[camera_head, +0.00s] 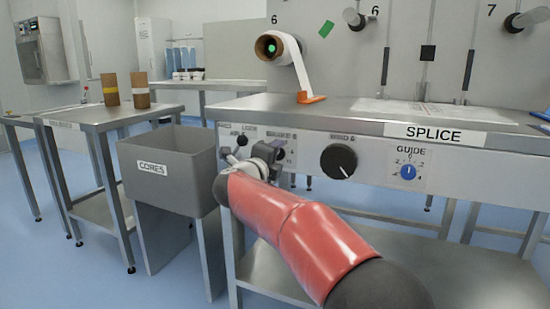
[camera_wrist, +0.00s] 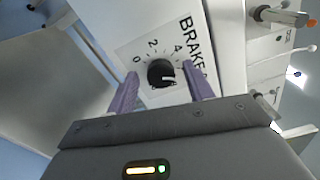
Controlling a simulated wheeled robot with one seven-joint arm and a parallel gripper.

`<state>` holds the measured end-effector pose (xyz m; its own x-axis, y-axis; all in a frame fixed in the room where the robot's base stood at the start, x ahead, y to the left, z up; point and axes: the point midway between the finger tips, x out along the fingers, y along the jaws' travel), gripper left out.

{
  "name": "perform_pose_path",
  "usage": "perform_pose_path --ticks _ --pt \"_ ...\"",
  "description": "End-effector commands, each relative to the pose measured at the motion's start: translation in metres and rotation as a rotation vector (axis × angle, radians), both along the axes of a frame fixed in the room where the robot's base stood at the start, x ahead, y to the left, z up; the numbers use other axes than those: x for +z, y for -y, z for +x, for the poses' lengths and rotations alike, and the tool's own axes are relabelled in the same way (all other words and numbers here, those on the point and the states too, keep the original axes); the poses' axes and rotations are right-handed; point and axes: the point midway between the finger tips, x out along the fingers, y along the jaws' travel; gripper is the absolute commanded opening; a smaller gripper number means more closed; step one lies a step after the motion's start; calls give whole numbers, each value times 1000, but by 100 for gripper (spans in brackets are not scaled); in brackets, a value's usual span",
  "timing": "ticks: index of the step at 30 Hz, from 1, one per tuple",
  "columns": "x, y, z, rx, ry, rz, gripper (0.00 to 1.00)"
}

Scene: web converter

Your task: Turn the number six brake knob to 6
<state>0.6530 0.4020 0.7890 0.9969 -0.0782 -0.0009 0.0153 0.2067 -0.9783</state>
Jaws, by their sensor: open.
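The black brake knob (camera_wrist: 161,73) shows in the wrist view on a pale dial plate. The dial figures 0, 2 and 4 are readable, with a BRAKE label beside them; the rest of the scale is hidden. A white mark on the knob points toward the right finger. My gripper (camera_wrist: 163,75) is open, one purple finger on each side of the knob; I cannot tell whether they touch it. In the head view my gripper (camera_head: 266,152) is at the left part of the bench's front panel, hiding most of this knob.
A large black knob (camera_head: 338,161) and a blue GUIDE knob (camera_head: 408,172) sit further right on the panel. A grey CORES bin (camera_head: 168,165) stands left of the bench. A core roll (camera_head: 270,46) with a white strip is above the bench top.

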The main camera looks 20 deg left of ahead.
Motion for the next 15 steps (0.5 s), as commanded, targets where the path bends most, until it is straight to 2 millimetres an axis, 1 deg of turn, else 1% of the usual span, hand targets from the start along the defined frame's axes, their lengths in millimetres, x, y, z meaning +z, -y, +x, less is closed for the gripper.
perform_pose_path --ticks 2,5,15 --pt "0 0 -1 0 0 0 52" --pt "0 -1 -9 1 0 0 52" --pt "0 -6 -64 3 1 0 52"
